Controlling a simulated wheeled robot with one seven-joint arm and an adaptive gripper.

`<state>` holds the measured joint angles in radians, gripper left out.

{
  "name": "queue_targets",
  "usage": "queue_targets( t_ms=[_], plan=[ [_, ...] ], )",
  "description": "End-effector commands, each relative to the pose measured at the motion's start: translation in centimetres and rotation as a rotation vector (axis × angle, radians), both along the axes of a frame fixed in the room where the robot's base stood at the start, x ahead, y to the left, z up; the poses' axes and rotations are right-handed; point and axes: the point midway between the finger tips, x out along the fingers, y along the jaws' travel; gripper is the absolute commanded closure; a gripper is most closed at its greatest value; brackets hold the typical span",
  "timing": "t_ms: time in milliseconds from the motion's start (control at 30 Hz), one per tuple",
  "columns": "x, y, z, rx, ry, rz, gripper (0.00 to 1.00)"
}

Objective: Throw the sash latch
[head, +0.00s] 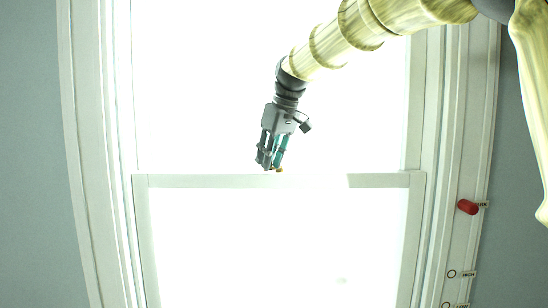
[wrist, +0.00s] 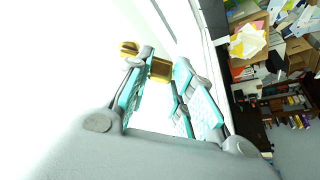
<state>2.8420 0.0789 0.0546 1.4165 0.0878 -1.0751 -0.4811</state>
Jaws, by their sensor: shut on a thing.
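The brass sash latch (head: 279,170) sits at the middle of the window's meeting rail (head: 220,181). In the wrist view the latch (wrist: 160,70) shows as a gold body with a rounded end to its left, partly hidden by a finger. My gripper (head: 269,165) reaches down to the rail from above, its teal-padded fingers at the latch. In the wrist view my gripper (wrist: 163,92) is shut on the latch, with one finger on each side. The glare hides the exact contact and which way the lever points.
Bright panes lie above and below the rail, framed by white window trim (head: 88,150). A red object (head: 467,207) and small labelled rings (head: 452,273) are on the right trim. The wrist view shows cluttered shelves (wrist: 288,105) and papers (wrist: 248,40) in the room.

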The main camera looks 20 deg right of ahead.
Motion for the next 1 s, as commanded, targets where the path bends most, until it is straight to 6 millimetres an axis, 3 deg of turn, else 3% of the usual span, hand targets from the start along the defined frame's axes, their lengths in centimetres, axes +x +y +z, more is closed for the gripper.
queue_targets(
  t_ms=[600, 1000],
  plan=[
    [2.3, 0.7, -0.1, -0.003, 0.001, -0.549, 1.0],
    [3.0, 0.6, -0.1, 0.0, 0.001, -0.732, 1.0]
  ],
)
